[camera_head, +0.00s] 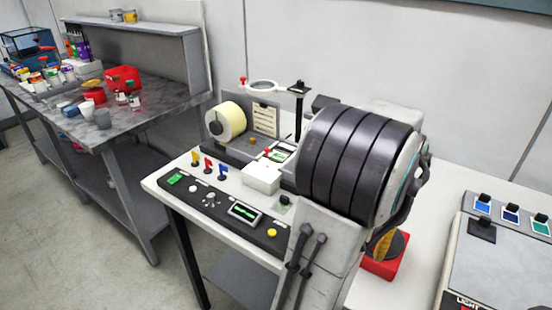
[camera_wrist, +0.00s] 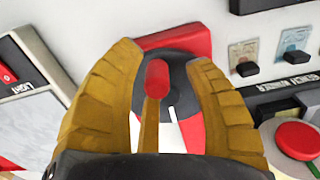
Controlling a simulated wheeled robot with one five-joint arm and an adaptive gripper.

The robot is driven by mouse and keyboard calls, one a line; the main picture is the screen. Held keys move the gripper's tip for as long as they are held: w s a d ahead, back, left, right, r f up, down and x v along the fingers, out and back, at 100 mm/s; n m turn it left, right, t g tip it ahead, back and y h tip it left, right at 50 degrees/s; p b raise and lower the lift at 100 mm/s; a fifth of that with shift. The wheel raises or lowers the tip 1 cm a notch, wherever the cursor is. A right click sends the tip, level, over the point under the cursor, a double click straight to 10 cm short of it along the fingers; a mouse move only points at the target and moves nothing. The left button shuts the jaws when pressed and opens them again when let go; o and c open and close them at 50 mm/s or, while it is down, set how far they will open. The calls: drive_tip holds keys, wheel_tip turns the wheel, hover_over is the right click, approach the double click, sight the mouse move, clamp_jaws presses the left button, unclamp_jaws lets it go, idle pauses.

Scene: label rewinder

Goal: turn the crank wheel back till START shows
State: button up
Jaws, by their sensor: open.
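The crank wheel (camera_wrist: 178,95) is a dark round disc on a red housing (camera_wrist: 190,45), with a red handle knob (camera_wrist: 157,78) standing up from it. A white and red sector (camera_wrist: 183,130) shows on the lower part of the wheel. No START lettering can be read. My gripper (camera_wrist: 160,62) is open, with one ochre finger on each side of the knob and visible gaps to it. In the head view the red housing (camera_head: 385,268) shows low, right of my arm. The wheel (camera_head: 398,243) is partly hidden there by my gripper (camera_head: 380,243).
In the wrist view, a red button (camera_wrist: 298,140) on a panel lies to the right, with switches above it. A device marked LIGHT (camera_wrist: 12,78) is at the left. In the head view, a rewinder bench with a yellowish roll (camera_head: 230,118) and control panel stands left of my arm.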

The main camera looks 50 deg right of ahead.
drive_tip(key=shift+r+p, duration=3.5)
drive_tip(key=shift+r, duration=0.8)
drive_tip(key=shift+d, duration=0.35)
drive_tip(key=w+a+r+n+t, duration=0.1)
drive_tip(key=w+a+n, duration=0.4)
drive_tip(key=a, duration=0.6)
drive_tip(key=w+a+r+n+t, duration=0.1)
drive_tip(key=w+a+n, duration=0.5)
drive_tip(key=a, duration=0.5)
drive_tip(key=w+a+r+n+t, duration=0.1)
drive_tip(key=w+a+n+t, duration=0.1)
drive_tip(key=w+a+n, duration=0.4)
drive_tip(key=shift+a+r, duration=0.2)
drive_tip(key=shift+a, duration=2.45)
